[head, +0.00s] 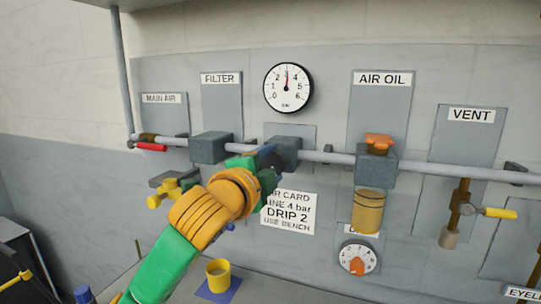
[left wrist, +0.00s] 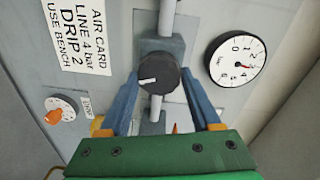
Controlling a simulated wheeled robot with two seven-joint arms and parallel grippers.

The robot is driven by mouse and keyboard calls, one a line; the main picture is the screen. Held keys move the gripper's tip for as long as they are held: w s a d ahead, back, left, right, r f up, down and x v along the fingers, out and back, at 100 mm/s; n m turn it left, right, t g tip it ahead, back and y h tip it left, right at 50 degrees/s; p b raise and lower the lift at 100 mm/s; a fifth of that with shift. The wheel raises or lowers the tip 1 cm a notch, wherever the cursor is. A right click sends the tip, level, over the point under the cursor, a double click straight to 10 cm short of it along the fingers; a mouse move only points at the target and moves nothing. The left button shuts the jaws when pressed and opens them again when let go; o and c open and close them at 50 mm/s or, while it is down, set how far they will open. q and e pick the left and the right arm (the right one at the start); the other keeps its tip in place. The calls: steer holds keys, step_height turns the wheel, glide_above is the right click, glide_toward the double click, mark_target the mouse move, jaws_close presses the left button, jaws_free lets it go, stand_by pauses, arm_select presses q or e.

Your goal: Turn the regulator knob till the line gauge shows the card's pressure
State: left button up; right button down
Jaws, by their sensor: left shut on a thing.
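The regulator knob (left wrist: 158,75) is dark and round with a white mark that points left in the left wrist view. My left gripper (head: 268,158) reaches up to the regulator on the pipe, and in the head view it hides the knob. In the left wrist view its blue fingers (left wrist: 162,105) lie on both sides of the knob, shut on it. The line gauge (head: 288,88) is white with a needle near 3; it also shows in the left wrist view (left wrist: 236,60). The card (head: 289,213) reads "LINE 4 bar", "DRIP 2", its left edge partly hidden. My right gripper is not in view.
A pipe (head: 330,157) runs across the panel through the filter (head: 210,147) and the air oil unit (head: 377,165). A drip dial (head: 358,258) with an orange knob sits below. A yellow vent handle (head: 497,213) sticks out at right. A yellow cup (head: 218,275) stands below.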

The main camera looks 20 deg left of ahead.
arm_select(q)
steer(key=m+p, duration=0.2)
steer(key=m, duration=0.1)
steer(key=shift+r, duration=0.15)
steer(key=shift+f+m+y+p, duration=0.2)
steer(key=shift+m+y+p, duration=0.1)
steer(key=shift+m+p, duration=1.2)
steer(key=shift+m, duration=0.3)
steer(key=o, duration=1.4)
steer(key=shift+c, duration=0.2)
steer(key=shift+s+f+b, duration=0.15)
steer(key=shift+s+b, duration=0.15)
steer(key=shift+b, duration=0.1)
steer(key=s+b, duration=0.2)
steer(key=s, duration=0.4)
steer(key=shift+s+r, duration=0.2)
steer(key=shift+r, duration=0.1)
